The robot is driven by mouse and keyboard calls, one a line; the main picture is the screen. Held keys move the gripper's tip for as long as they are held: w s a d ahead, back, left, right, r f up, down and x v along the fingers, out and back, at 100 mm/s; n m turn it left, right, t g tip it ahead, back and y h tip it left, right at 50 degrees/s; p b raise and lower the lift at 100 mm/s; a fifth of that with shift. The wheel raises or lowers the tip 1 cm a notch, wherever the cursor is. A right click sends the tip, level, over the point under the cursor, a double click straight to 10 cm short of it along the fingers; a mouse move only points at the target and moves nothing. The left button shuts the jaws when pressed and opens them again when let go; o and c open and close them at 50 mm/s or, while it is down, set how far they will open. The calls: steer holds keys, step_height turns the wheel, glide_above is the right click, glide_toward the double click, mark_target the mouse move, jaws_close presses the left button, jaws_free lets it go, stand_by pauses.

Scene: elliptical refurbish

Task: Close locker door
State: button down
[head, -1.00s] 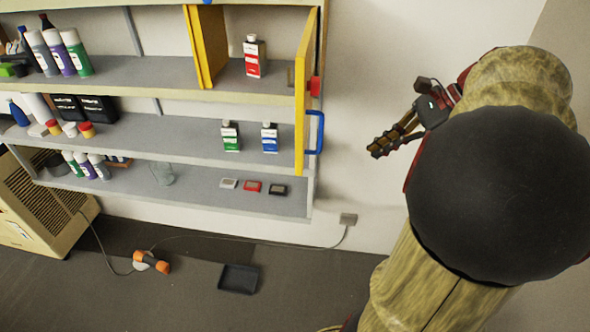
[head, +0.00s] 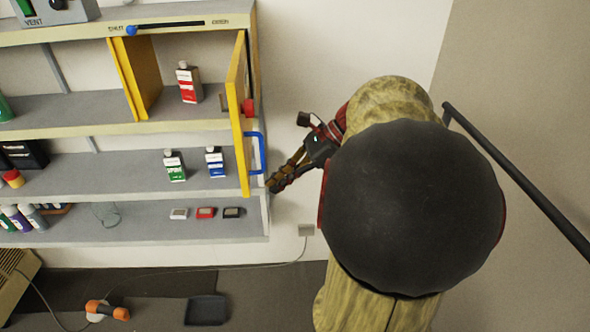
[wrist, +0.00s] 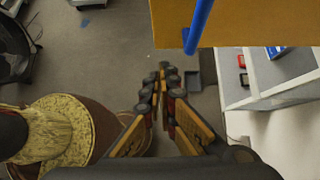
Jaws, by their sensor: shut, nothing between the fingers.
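The yellow locker door (head: 237,115) stands open on the right end of the shelf unit, seen nearly edge-on in the head view. A blue handle (head: 256,153) is on its right face. A yellow upright panel (head: 133,77) stands on the left side of the compartment. My gripper (head: 272,186) is shut and empty, just right of and below the handle in the head view. In the wrist view the shut fingertips (wrist: 164,68) point toward the door's lower edge (wrist: 240,30) and the blue handle (wrist: 198,28). I cannot tell whether they touch the door.
A red-labelled bottle (head: 188,82) stands in the compartment. Green (head: 175,166) and blue (head: 215,162) bottles stand on the shelf below. A black tray (head: 206,310) lies on the floor. A dark bar (head: 520,185) is at the right wall.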

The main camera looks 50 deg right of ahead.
steer(key=shift+w+a+r, duration=0.15)
steer(key=shift+w+a, duration=0.9)
steer(key=shift+w, duration=0.15)
steer(key=shift+a, duration=0.1)
